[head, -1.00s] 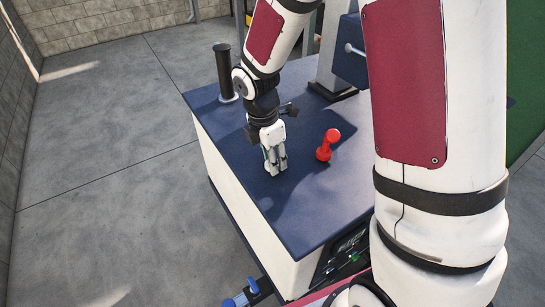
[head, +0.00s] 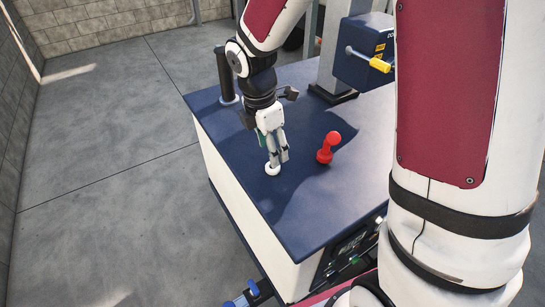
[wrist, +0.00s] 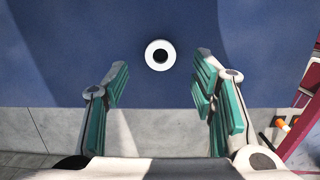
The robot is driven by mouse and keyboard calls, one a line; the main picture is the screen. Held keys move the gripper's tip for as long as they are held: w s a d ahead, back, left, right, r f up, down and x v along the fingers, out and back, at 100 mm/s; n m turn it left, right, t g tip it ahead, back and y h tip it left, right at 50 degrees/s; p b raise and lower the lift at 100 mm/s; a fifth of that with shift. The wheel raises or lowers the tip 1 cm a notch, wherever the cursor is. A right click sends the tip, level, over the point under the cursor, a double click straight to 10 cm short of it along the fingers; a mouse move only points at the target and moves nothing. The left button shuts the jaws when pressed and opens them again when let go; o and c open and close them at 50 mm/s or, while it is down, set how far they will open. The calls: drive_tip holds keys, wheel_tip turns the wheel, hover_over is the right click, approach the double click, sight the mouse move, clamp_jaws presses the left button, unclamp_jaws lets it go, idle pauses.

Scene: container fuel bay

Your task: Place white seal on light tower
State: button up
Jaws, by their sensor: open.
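The white seal (head: 272,169) stands on the dark blue top of a white cabinet, just below my gripper's fingertips. In the wrist view the white seal (wrist: 149,56) is a white ring with a dark centre, seen from above. My gripper (head: 278,157) points down over it. In the wrist view my gripper (wrist: 161,66) is open and empty, with the seal centred ahead between its green-padded fingers. I cannot tell the exact height gap. A grey mast (head: 328,50) rises from the cabinet top, possibly part of the light tower.
A black post (head: 225,75) stands at the back left edge. A dark blue box (head: 360,50) with a yellow-tipped lever hangs by the mast. The cabinet top's front (head: 300,225) is clear.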

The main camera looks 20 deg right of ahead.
sight(267, 168)
drive_tip(key=s+r+m+t, duration=0.1)
drive_tip(key=s+r+m, duration=0.4)
drive_tip(key=r, duration=0.3)
drive_tip(key=s+r+m+t, duration=0.1)
drive_tip(key=s+r+m, duration=0.3)
drive_tip(key=r, duration=0.3)
drive_tip(key=s+d+r+m+t+y, duration=0.1)
drive_tip(key=s+r+m+t, duration=0.1)
drive_tip(key=s+m, duration=0.9)
drive_tip(key=shift+d+r+t+y, duration=0.2)
drive_tip(key=shift+r+t+y, duration=0.2)
idle(0.4)
